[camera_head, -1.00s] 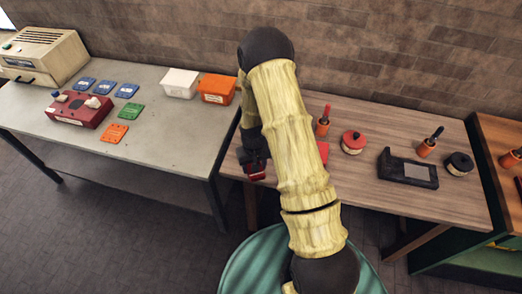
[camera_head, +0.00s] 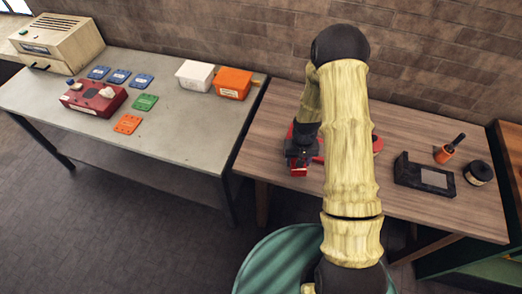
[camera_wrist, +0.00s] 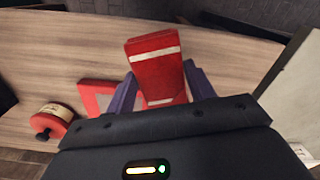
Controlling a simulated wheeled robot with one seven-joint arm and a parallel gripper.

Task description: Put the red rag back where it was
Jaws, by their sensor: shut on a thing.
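My gripper (camera_wrist: 158,85) is shut on a red block-like piece with white stripes, which I take to be the folded red rag (camera_wrist: 155,65). In the head view the rag (camera_head: 299,171) shows below my gripper (camera_head: 299,158), over the left part of the wooden table (camera_head: 265,150). Whether it touches the table I cannot tell. A flat red square with a paler middle (camera_wrist: 97,97) lies on the table beside the gripper in the wrist view; my gripper hides part of it there. My arm hides much of it in the head view.
A red-topped tin with a black knob (camera_wrist: 50,122) stands near the red square. The grey table (camera_head: 185,125) on the left holds boxes and coloured cards.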

